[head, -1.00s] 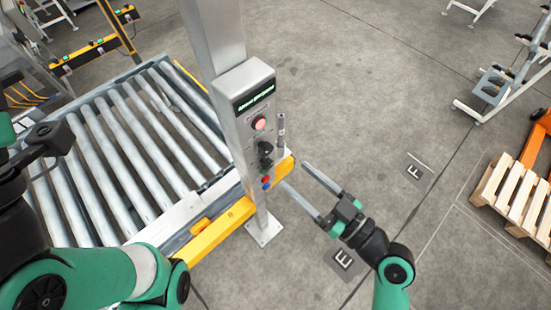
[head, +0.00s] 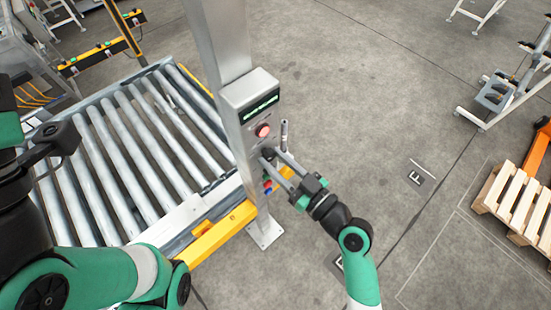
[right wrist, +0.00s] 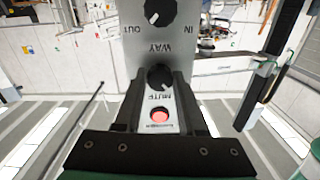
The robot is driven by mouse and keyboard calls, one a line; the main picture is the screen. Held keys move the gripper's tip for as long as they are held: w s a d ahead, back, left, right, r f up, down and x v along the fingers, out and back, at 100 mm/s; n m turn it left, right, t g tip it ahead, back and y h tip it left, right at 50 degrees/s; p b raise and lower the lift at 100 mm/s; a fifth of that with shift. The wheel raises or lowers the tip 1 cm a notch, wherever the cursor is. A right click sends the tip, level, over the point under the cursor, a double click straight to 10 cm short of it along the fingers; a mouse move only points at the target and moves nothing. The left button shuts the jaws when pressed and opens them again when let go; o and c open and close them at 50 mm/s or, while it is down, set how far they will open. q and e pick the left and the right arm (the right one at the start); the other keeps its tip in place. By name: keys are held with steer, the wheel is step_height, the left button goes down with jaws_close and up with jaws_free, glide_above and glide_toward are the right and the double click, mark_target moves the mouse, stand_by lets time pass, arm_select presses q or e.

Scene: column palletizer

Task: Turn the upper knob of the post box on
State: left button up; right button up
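The post box (head: 254,108) is a grey control box on a steel post, with a lit display and a red button (head: 262,131). Its upper knob (right wrist: 160,77) is black, marked MUTE, and shows upside down in the right wrist view. The lower black knob (right wrist: 160,12), marked WAY, is clear of the fingers. My right gripper (right wrist: 160,75) has its two fingers apart, one on each side of the upper knob; I cannot tell if they touch it. In the head view the right gripper (head: 271,157) partly hides the knobs. My left arm is at the left; its fingers do not show clearly.
A roller conveyor (head: 190,213) with a yellow edge lies left of the post. Wooden pallets (head: 515,203) are at the far right. The floor between is clear.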

jaws_close()
steer(key=m, duration=0.6)
steer(key=shift+m, duration=0.4)
steer(key=m+p, duration=0.1)
steer(key=m, duration=0.3)
steer(key=shift+s+r, duration=0.1)
steer(key=m+p, duration=0.1)
steer(key=m, duration=0.4)
steer(key=shift+a+p, duration=0.1)
steer(key=shift+p, duration=0.3)
steer(key=shift+m, duration=0.3)
